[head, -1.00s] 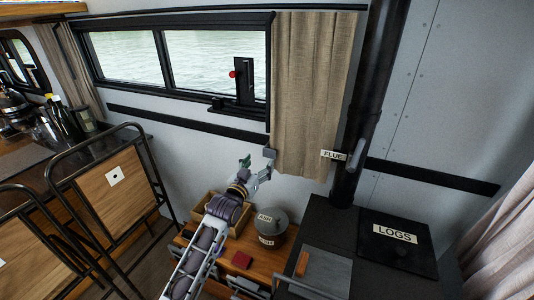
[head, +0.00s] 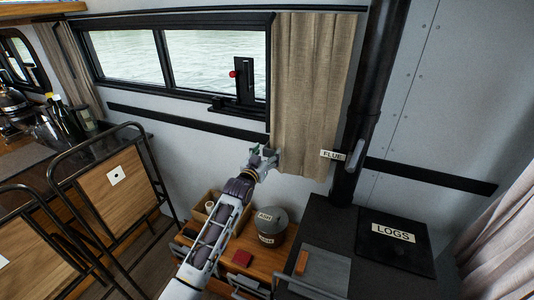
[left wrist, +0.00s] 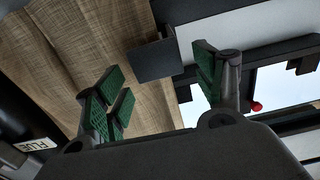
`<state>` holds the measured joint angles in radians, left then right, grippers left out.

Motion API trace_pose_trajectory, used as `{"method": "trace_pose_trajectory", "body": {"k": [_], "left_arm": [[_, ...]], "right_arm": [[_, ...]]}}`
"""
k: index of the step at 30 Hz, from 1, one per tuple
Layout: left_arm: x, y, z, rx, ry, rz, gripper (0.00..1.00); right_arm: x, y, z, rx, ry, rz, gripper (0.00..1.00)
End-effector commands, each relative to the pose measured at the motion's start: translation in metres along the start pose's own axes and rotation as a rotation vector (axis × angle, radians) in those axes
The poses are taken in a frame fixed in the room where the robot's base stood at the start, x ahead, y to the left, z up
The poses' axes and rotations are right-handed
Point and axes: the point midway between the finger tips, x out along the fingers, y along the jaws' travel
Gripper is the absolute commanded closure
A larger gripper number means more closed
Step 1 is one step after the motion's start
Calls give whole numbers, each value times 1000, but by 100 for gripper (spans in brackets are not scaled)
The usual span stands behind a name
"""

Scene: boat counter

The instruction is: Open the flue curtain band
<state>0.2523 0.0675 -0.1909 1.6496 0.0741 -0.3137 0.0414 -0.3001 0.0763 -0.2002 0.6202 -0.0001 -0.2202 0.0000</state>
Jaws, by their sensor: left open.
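The beige flue curtain (head: 313,85) hangs beside the window, with a white FLUE label (head: 333,155) at its lower right edge. The label also shows in the left wrist view (left wrist: 35,144). A dark grey block (left wrist: 152,60), perhaps part of the curtain band, stands at the curtain's edge in the left wrist view. My left gripper (head: 264,157) is at the curtain's lower left edge. It is open, its green-padded fingers (left wrist: 158,88) on either side of the block's near end, with no clear contact. The gripper hides the block in the head view. My right gripper is not in view.
A black flue pipe (head: 365,100) rises right of the curtain, with a grey handle (head: 355,157) by the label. Below are the black stove top (head: 335,225), a LOGS lid (head: 396,243) and a grey ash tin (head: 272,226). Folded chairs (head: 115,178) stand left.

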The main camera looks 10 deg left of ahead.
Motion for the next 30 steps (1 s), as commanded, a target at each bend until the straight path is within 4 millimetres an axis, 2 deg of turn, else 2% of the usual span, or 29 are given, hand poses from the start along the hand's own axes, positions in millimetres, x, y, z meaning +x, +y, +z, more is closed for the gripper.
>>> {"method": "trace_pose_trajectory", "body": {"k": [12,27,30], "left_arm": [[3,0,0,0,0,0,32],[3,0,0,0,0,0,95],[3,0,0,0,0,0,95]], "right_arm": [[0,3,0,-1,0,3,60],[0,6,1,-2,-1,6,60],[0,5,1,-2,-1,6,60]]}}
